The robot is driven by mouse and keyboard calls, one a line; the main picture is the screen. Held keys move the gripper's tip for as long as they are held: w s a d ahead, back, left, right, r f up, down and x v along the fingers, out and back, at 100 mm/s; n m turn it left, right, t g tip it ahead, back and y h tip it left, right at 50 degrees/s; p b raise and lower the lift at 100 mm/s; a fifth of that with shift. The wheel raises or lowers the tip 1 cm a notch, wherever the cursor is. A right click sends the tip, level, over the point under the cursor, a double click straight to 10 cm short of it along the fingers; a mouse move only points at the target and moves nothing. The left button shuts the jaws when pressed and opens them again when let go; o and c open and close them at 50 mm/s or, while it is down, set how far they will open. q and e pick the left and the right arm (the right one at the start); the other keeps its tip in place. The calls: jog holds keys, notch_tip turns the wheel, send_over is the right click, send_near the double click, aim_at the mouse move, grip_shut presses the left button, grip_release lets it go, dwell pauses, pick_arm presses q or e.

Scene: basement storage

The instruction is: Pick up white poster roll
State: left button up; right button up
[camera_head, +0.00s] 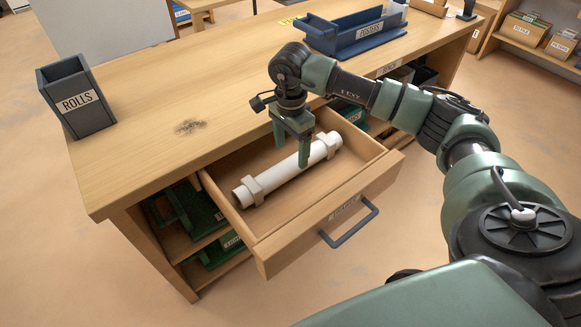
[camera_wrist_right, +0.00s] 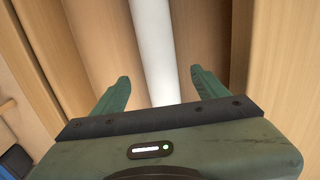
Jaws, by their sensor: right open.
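The white poster roll (camera_head: 290,170) lies in the open drawer (camera_head: 336,199) of the wooden desk, slanting from lower left to upper right, with a raised band or support near each end. My right gripper (camera_head: 291,158) points down over the roll's middle. In the right wrist view, the roll (camera_wrist_right: 155,50) runs between the two spread fingers of the gripper (camera_wrist_right: 158,88), with a gap on each side. The gripper is open and empty. I cannot tell how far the fingertips are above the roll. My left gripper is not in view.
A dark bin labelled ROLLS (camera_head: 76,97) stands at the desk's left end. A blue tray labelled POSTERS (camera_head: 355,32) sits at the back. The drawer front with its grey handle (camera_head: 349,224) juts out. Green boxes (camera_head: 222,246) fill shelves below. The desktop (camera_head: 185,95) between is mostly clear.

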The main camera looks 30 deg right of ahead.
aim_at(291, 160)
notch_tip(291, 160, down, 5)
jog(key=shift+d+f, duration=0.1)
grip_shut()
dwell(0.3)
